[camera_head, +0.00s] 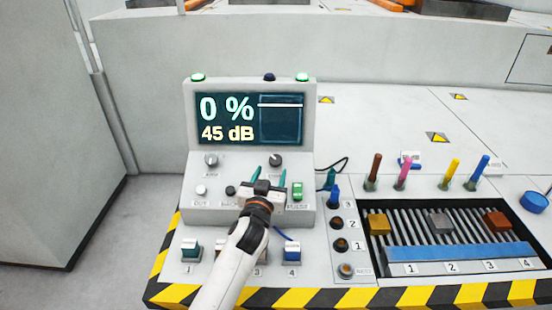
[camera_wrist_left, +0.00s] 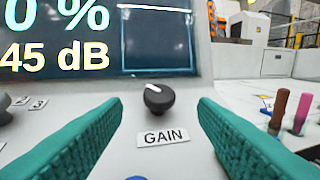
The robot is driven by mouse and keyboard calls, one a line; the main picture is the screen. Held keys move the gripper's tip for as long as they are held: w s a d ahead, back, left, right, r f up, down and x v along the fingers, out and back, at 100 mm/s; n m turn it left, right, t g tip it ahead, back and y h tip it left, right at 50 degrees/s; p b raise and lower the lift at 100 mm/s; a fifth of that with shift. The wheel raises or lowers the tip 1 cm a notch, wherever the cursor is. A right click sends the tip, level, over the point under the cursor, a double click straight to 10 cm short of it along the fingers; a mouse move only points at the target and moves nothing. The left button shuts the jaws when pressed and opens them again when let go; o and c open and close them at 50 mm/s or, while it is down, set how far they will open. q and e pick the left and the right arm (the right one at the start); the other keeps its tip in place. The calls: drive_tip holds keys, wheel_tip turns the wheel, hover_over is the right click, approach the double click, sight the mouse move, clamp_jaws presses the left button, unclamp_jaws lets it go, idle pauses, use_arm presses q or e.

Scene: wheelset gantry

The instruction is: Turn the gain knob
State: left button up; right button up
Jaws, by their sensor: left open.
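The gain knob (camera_head: 275,160) is a small dark round knob on the sloped panel of a grey console, below its screen. In the left wrist view the knob (camera_wrist_left: 158,98) has a white pointer mark toward the upper left, and a GAIN label (camera_wrist_left: 163,137) sits below it. My left gripper (camera_head: 269,173) is open, with its teal fingers to either side of the knob's line. In the wrist view the gripper (camera_wrist_left: 158,118) frames the knob with visible gaps, and nothing is between the fingers. The screen (camera_head: 249,118) reads 0 % and 45 dB. My right gripper is not in view.
Another knob (camera_head: 211,160) sits to the left on the panel. A green switch (camera_head: 297,191) is close to the right of my gripper. Numbered sockets, a slatted tray (camera_head: 459,292) and several coloured upright pegs stand farther right. The bench has a striped front edge.

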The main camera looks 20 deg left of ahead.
sight(275, 161)
use_arm(q)
drive_tip(key=w, duration=0.7)
drive_tip(key=shift+w+a+f, duration=0.1)
drive_tip(key=shift+a, duration=0.25)
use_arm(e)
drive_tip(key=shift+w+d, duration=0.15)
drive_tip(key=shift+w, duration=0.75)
use_arm(q)
drive_tip(key=shift+c, duration=0.5)
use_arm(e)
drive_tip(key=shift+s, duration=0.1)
use_arm(q)
drive_tip(key=c, duration=0.8)
drive_tip(key=m+h+p, duration=0.1)
drive_tip(key=h+p, duration=0.1)
drive_tip(key=m+h+p, duration=0.2)
drive_tip(key=p, duration=0.1)
drive_tip(key=m+g+h+p, duration=0.1)
drive_tip(key=m+p, duration=0.1)
drive_tip(key=p, duration=0.1)
drive_tip(key=shift+r+h, duration=0.4)
drive_tip(key=shift+f+m+h+p, duration=0.25)
drive_tip(key=shift+m+h+p, duration=0.05)
drive_tip(key=shift+m+p, duration=0.2)
drive_tip(key=shift+d+g, duration=0.1)
drive_tip(key=shift+g, duration=0.2)
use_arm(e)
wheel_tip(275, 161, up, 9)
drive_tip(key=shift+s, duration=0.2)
